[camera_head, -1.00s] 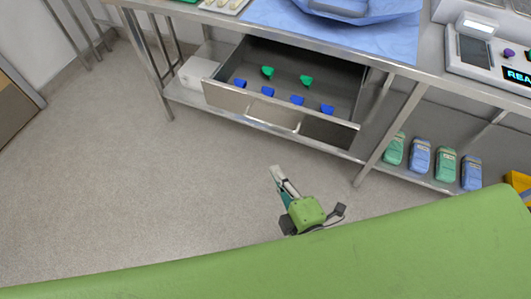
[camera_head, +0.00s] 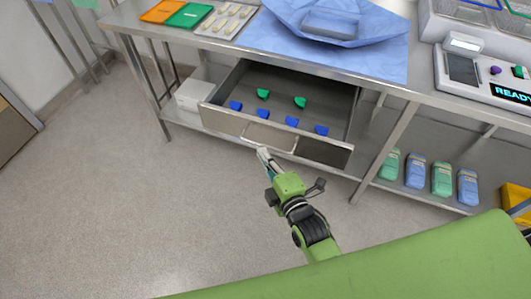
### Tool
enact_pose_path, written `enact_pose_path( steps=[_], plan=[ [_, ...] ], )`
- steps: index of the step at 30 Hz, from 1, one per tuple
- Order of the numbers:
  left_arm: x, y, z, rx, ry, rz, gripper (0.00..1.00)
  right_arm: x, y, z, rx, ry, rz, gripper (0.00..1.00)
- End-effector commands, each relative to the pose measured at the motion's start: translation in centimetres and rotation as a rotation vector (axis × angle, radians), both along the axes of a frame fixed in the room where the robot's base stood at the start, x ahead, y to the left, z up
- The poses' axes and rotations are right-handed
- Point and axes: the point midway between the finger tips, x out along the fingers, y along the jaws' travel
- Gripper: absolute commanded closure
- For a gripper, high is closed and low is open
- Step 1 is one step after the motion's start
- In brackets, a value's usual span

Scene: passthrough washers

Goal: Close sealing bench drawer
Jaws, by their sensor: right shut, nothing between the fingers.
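The sealing bench drawer (camera_head: 225,121) is pulled out under the steel bench top in the head view. Its metal front faces me, with a lighter handle area (camera_head: 268,137) in the middle. Several blue and green clips (camera_head: 263,94) lie inside it. My right gripper (camera_head: 263,153) is shut and empty. Its tip is just in front of the drawer front, near the lower edge of the handle area; I cannot tell whether they touch. My left gripper is out of view.
The bench top (camera_head: 345,68) holds a blue wrapped bundle (camera_head: 320,22) and a device with a READY display (camera_head: 512,95). Green and blue packs (camera_head: 416,171) stand on the lower shelf at right, near a bench leg (camera_head: 385,150). The floor (camera_head: 120,210) at left is clear.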

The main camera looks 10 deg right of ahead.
Motion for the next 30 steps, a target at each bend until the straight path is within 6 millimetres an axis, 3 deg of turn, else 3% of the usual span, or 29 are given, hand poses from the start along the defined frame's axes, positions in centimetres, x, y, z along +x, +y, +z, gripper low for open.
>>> enact_pose_path(
  steps=[19,23,30],
  plan=[
    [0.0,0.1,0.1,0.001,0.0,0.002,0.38,1.2,-0.9,-0.1,-0.002,-0.001,0.0,1.0],
    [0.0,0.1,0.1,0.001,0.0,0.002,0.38,2.7,-1.8,0.0,-0.004,-0.003,0.0,1.0],
    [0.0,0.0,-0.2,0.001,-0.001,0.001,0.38,7.4,-5.1,0.0,-0.007,-0.006,0.0,1.0]
  ],
)
